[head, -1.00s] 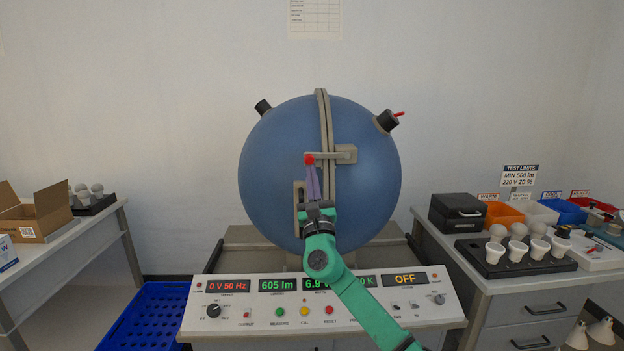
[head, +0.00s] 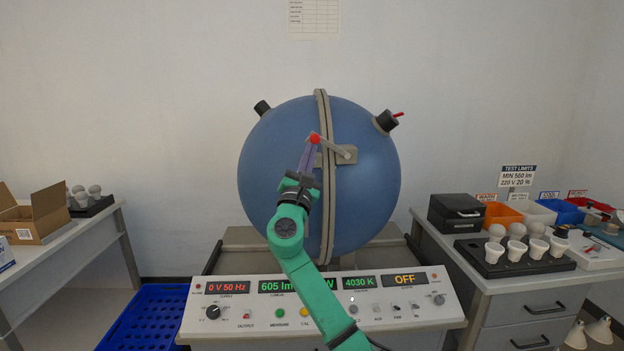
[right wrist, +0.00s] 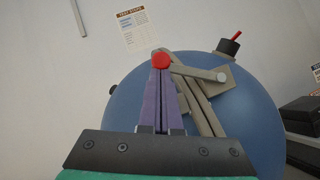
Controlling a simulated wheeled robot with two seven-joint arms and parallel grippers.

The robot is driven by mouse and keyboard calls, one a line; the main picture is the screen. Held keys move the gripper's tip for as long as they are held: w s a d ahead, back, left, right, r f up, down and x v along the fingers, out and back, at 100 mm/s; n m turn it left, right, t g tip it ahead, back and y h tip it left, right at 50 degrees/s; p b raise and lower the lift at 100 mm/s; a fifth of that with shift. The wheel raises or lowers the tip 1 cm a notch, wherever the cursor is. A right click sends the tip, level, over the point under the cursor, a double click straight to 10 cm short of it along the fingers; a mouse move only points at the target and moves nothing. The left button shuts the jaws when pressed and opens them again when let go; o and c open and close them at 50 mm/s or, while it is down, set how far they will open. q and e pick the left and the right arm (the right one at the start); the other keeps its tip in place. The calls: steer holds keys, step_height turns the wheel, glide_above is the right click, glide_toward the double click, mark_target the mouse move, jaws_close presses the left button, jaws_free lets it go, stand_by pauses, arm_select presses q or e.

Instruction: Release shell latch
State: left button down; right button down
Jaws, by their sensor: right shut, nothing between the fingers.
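The shell is a large blue sphere (head: 368,190) with a grey seam band around its middle. The shell latch (head: 338,150) is a grey lever with a red knob (head: 315,138) at its left end, pivoting on a grey block at its right. The lever slants, with the knob end higher than the pivot. It also shows in the right wrist view (right wrist: 198,71), with the red knob (right wrist: 161,60). My right gripper (head: 311,146) is shut, its purple fingertips at the underside of the knob, seemingly touching it. Nothing is between the fingers. My left gripper is not in view.
A control panel (head: 235,313) stands in front of the sphere; its displays read 0 V and OFF. The right bench holds a black bulb tray (head: 490,268), a black box (head: 456,212) and coloured bins. A blue crate (head: 150,312) sits at lower left.

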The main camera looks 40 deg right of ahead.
mark_target(316, 136)
steer(key=r+m+g, duration=0.1)
steer(key=m, duration=0.1)
steer(key=r+m+g+p, duration=0.1)
steer(key=m+g, duration=0.1)
steer(key=s+d+r+m+g, duration=0.1)
steer(key=r+m+g, duration=0.1)
steer(key=m, duration=0.1)
steer(key=shift+d, duration=0.1)
steer(key=shift+s+d+r+m+g+y+p, duration=0.15)
steer(key=shift+s+d+r+m+g+p, duration=0.2)
steer(key=shift+m, duration=0.5)
steer(key=shift+s+d+r+m+g+y+p, duration=0.1)
steer(key=shift+d+r+m+g+p, duration=0.25)
steer(key=shift+r+m+g+p, duration=0.35)
steer(key=shift+s+d+r+m+g+y+p, duration=0.15)
steer(key=shift+s+d+m+g+p, duration=0.15)
steer(key=shift+m, duration=0.65)
steer(key=shift+f, duration=0.1)
